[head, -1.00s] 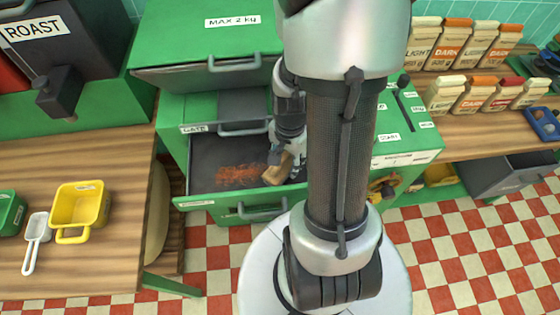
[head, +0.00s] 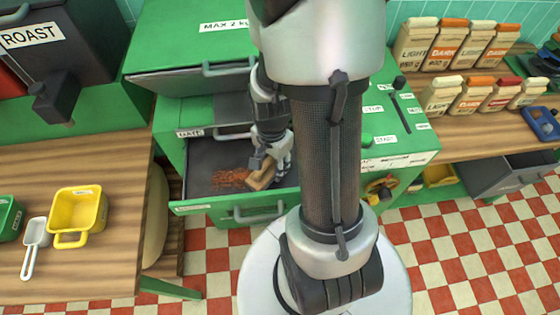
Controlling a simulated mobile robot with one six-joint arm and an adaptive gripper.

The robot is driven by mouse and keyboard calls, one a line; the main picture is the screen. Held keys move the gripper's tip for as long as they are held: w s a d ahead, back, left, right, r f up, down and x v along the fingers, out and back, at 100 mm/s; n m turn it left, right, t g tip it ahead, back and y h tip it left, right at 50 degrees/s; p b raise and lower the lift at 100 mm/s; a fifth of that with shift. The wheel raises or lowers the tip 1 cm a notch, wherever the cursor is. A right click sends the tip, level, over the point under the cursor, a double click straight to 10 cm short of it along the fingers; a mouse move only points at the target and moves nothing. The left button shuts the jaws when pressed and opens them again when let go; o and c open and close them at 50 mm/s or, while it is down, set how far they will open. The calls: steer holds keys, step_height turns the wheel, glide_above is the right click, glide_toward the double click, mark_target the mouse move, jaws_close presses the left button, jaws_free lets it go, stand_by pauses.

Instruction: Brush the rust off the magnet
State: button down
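The rust (head: 229,178) is a loose orange-brown patch on the dark floor of an open drawer (head: 205,155) in the green machine; this dark surface may be the magnet. My gripper (head: 266,165) is shut on a tan wooden brush (head: 260,180) and holds it low in the drawer, at the right edge of the rust. The brush's bristles are hidden, so I cannot tell whether they touch the surface. My arm hides the right part of the drawer.
A wooden table (head: 110,220) at the left bears a yellow bin (head: 78,214), a white scoop (head: 35,240) and a green bin (head: 8,215). Coffee bags (head: 470,95) stand on the right counter. A closed hopper lid (head: 195,80) is above the drawer.

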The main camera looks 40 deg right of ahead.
mark_target(251, 171)
steer(key=c, duration=2.4)
jaws_free()
steer(key=shift+w+a+f, duration=0.1)
steer(key=shift+w+a, duration=1.35)
steer(key=shift+a, duration=0.85)
steer(key=shift+w+a+f, duration=0.1)
steer(key=shift+w+a, duration=1.4)
steer(key=shift+a, duration=0.85)
steer(key=shift+w+a+f, duration=0.1)
steer(key=shift+w+a, duration=1.35)
steer(key=shift+a, duration=0.85)
steer(key=shift+w+r+p, duration=0.1)
steer(key=shift+w+p, duration=0.05)
steer(key=shift+p, duration=0.25)
steer(key=shift+s+d, duration=0.55)
steer(key=shift+d, duration=0.15)
steer(key=shift+s+d, duration=0.5)
steer(key=shift+d, duration=0.2)
steer(key=shift+s+d, duration=0.45)
steer(key=shift+d, duration=0.3)
steer(key=shift+s+d, duration=0.45)
steer(key=shift+d, duration=0.25)
steer(key=shift+s+d, duration=1.15)
steer(key=shift+d, duration=0.3)
